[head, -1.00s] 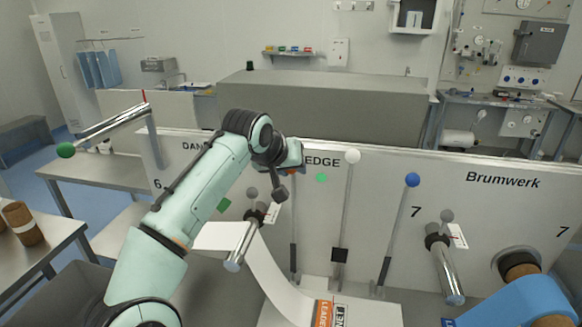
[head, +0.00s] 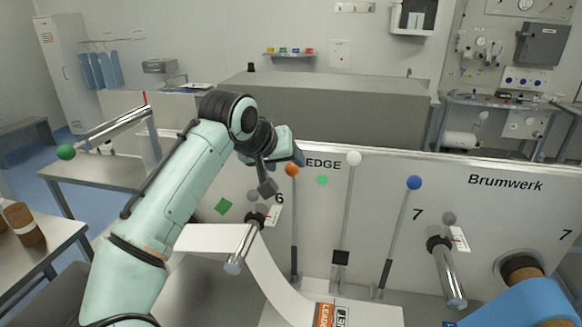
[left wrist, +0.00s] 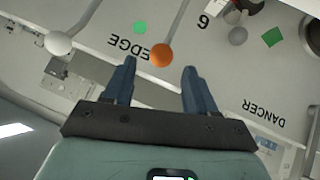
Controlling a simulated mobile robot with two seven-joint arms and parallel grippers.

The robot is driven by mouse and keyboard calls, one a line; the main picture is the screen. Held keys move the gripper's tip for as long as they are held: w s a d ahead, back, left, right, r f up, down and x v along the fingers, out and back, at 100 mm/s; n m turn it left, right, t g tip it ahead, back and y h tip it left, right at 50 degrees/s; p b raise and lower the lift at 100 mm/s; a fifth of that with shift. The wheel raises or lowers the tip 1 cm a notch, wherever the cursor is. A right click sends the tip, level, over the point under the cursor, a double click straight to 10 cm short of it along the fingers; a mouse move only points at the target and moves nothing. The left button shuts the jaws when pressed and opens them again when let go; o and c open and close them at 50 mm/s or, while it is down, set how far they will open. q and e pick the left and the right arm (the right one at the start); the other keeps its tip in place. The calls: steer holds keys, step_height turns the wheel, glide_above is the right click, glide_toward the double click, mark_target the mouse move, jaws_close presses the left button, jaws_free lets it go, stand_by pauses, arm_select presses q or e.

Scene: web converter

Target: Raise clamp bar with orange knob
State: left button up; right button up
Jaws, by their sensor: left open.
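My right gripper is not in view.
A white-knobbed lever (head: 353,158) and a blue-knobbed lever (head: 414,182) stand to the right. Steel rollers (head: 243,247) stick out from the panel (head: 480,215). A white web (head: 275,275) runs below the levers.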

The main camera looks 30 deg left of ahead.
arm_select(q)
steer(key=v, duration=0.7)
stand_by(0.4)
